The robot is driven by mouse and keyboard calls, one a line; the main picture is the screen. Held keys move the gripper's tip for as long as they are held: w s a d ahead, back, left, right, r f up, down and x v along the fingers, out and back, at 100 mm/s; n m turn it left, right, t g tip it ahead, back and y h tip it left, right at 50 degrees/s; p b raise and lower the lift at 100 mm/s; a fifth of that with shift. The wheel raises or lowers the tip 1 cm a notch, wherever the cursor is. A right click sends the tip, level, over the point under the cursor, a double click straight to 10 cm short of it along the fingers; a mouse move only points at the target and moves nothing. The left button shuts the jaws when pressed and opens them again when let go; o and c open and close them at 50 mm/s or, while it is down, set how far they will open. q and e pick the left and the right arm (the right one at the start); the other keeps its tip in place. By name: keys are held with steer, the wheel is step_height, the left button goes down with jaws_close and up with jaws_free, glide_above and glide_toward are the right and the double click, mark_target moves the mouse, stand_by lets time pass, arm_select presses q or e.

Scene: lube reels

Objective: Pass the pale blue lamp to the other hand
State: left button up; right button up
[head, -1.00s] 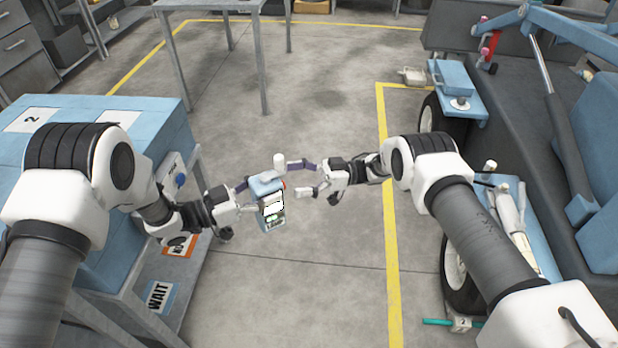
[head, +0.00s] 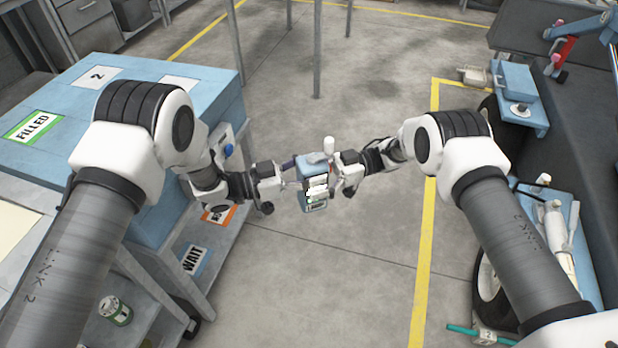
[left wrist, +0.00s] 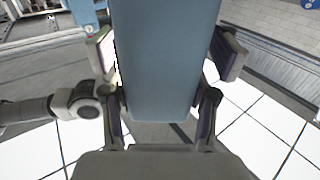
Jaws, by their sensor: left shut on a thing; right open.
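The pale blue lamp (head: 313,172) is held upright in the air between my two arms, with a white knob on top and a pale label on its front. My left gripper (head: 300,176) is shut on it from the left. In the left wrist view, the lamp's blue body (left wrist: 168,60) fills the middle between the left gripper's fingers (left wrist: 168,62). My right gripper (head: 332,178) is open at the lamp's right side, very close to it. I cannot tell whether its fingers touch the lamp.
A blue-topped bench (head: 130,66) with signs stands at the left, with a lower shelf (head: 190,285) holding a can (head: 115,310). A dark vehicle (head: 580,130) with blue trays is at the right. Open concrete floor lies below the lamp, with a yellow line (head: 428,220).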

steer(key=c, duration=1.6)
arm_select(q)
steer(key=o, duration=1.4)
arm_select(e)
steer(key=shift+a, duration=0.1)
arm_select(q)
steer(key=shift+o, duration=0.9)
arm_select(e)
jaws_close()
